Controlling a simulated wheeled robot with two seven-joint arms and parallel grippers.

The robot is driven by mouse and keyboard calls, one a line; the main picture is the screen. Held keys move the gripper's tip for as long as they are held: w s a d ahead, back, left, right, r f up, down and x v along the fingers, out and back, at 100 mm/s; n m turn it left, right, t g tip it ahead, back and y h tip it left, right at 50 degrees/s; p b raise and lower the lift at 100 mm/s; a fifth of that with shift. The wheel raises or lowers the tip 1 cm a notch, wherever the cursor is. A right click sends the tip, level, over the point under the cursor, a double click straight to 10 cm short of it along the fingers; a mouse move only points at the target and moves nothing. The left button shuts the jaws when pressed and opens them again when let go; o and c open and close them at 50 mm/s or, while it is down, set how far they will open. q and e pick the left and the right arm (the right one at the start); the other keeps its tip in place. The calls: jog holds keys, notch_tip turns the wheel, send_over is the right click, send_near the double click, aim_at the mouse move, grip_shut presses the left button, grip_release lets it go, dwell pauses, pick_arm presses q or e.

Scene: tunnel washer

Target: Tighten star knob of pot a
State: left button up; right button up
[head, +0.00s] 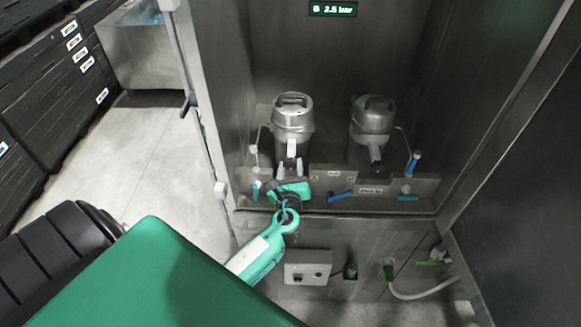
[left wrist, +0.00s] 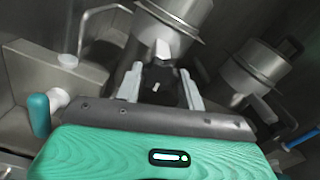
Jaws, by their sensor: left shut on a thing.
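Two steel pots with domed, handled lids stand in the cabinet, a left pot (head: 293,113) and a right pot (head: 371,117); I read no letter on either. My left gripper (head: 291,168) is at the lower front of the left pot. In the left wrist view its two pale fingers (left wrist: 161,76) stand on either side of a dark knob (left wrist: 158,88), below the left pot's body (left wrist: 178,35), and are shut on it. The knob's shape is mostly hidden, and I cannot tell how tight it is. My right gripper is not in view.
A steel ledge (head: 425,190) with blue and teal valve handles runs before the pots. A blue handle (head: 341,196) lies right of my gripper. A control box (head: 308,268) and hose (head: 412,294) are below. Cabinet walls close both sides. A display (head: 332,9) reads 2.5 bar.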

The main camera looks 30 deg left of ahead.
pick_arm(q)
jog(key=shift+f+m, duration=0.15)
jog(key=shift+m, duration=0.45)
jog(key=o, duration=1)
jog(key=shift+s+d, duration=0.15)
jog(key=shift+s, duration=0.05)
jog(key=b+v, duration=0.5)
jog(key=v, duration=0.8)
jog(key=shift+s+d+b, duration=0.1)
jog(key=shift+d+b, duration=0.05)
jog(key=shift+b, duration=0.2)
